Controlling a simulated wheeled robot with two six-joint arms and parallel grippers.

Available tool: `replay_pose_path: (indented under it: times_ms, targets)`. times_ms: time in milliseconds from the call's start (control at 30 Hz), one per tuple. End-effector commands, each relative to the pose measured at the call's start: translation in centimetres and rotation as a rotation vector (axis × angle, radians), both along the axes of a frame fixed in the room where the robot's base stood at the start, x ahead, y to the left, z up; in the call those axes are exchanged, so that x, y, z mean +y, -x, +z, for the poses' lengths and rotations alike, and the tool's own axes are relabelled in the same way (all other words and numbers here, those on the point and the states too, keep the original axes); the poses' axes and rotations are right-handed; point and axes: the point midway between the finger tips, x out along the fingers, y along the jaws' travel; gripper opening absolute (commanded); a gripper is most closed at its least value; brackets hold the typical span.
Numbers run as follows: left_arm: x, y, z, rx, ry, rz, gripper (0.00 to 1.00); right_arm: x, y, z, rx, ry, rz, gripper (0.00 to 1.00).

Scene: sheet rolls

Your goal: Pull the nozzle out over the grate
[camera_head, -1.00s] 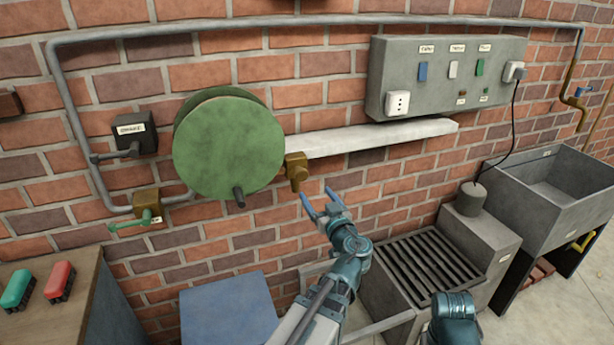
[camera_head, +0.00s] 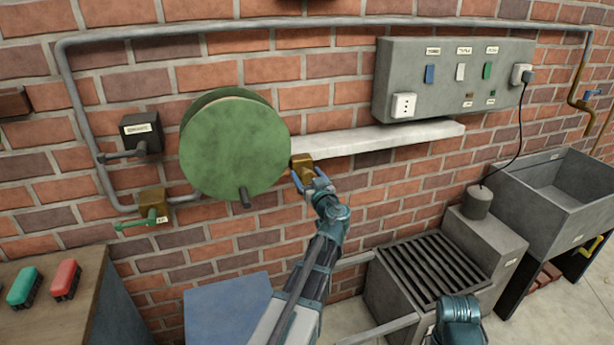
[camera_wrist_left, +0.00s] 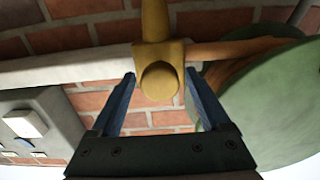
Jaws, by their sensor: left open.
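The brass nozzle (camera_head: 302,167) sits at the right edge of the green hose reel (camera_head: 233,147), at the left end of a pale shelf. In the left wrist view the nozzle (camera_wrist_left: 159,80) lies between the two blue fingers, with a visible gap on each side. My left gripper (camera_head: 310,182) is open around it. The slatted grate (camera_head: 432,262) is on a grey box low on the floor, to the right and below. My right arm shows only in part at the bottom; its fingers cannot be made out.
A pale shelf (camera_head: 385,138) runs right from the nozzle, below a grey switch panel (camera_head: 455,82). A grey sink (camera_head: 560,195) stands at the right. A blue box (camera_head: 228,310) and a wooden table (camera_head: 50,275) with two brushes are at the lower left.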

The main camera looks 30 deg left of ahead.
Motion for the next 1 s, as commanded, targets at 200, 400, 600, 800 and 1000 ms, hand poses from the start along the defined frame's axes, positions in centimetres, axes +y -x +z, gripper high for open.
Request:
replay_pose_path:
  times_ms: [200, 400, 600, 800, 1000]
  targets:
    - [0.00, 0.03, 0.00, 0.000, 0.000, 0.000, 0.67, 0.00, 0.00, 0.00, 0.000, 0.000, 0.000, 0.50]
    - [-0.01, 0.03, 0.00, 0.000, 0.000, 0.001, 0.31, 0.00, 0.00, 0.00, 0.000, 0.000, 0.000, 0.50]
    - [-0.02, 0.04, 0.00, 0.000, 0.000, 0.001, 0.00, 0.00, 0.00, 0.00, 0.000, 0.000, 0.000, 0.50]
    - [-0.02, 0.04, 0.00, 0.000, 0.000, 0.001, 0.00, 0.00, 0.00, 0.00, 0.000, 0.000, 0.000, 0.50]
    - [-0.09, -0.06, 0.00, 0.000, 0.000, 0.000, 0.00, 0.00, 0.00, 0.00, 0.000, 0.000, 0.000, 0.50]
